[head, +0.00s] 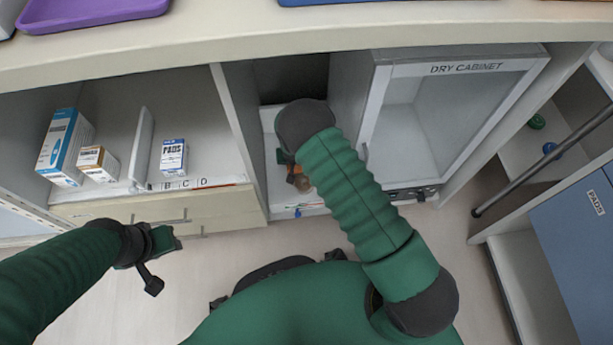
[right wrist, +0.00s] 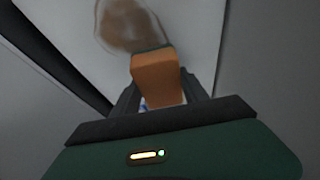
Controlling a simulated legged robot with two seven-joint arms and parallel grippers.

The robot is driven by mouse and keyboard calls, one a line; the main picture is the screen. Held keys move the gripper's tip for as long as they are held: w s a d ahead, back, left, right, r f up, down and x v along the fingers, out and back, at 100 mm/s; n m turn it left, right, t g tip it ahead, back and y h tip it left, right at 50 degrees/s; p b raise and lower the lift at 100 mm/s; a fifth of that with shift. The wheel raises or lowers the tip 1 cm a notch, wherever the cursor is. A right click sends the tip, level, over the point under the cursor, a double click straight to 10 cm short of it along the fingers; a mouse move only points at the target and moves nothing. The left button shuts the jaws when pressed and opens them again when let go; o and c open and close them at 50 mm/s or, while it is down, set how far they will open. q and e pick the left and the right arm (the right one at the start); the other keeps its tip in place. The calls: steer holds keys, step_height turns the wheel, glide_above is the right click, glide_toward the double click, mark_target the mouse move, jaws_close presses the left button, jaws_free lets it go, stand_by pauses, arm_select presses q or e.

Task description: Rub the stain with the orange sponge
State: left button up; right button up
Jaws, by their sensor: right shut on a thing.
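The orange sponge (right wrist: 157,78) is held between the fingers of my right gripper (right wrist: 160,98) in the right wrist view. It has a dark green strip at its far end. The brown stain (right wrist: 125,25) is a smeared patch on a pale surface just beyond the sponge. The sponge's far end overlaps the stain's near edge in the picture; I cannot tell whether they touch. In the head view the stain (head: 304,185) shows in the open bay, beside the sponge (head: 296,171), and my right arm hides most of the gripper. My left gripper (head: 160,258) hangs empty in front of the drawers.
The dry cabinet (head: 440,110) stands right of the bay, close to my right arm. A divider (head: 235,130) bounds the bay on the left. Boxes (head: 64,145) stand on the left shelf above drawers (head: 160,212). The counter (head: 250,38) overhangs the bay.

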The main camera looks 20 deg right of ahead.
steer(key=shift+r+p, duration=2.05)
steer(key=shift+r, duration=0.75)
steer(key=shift+a, duration=0.1)
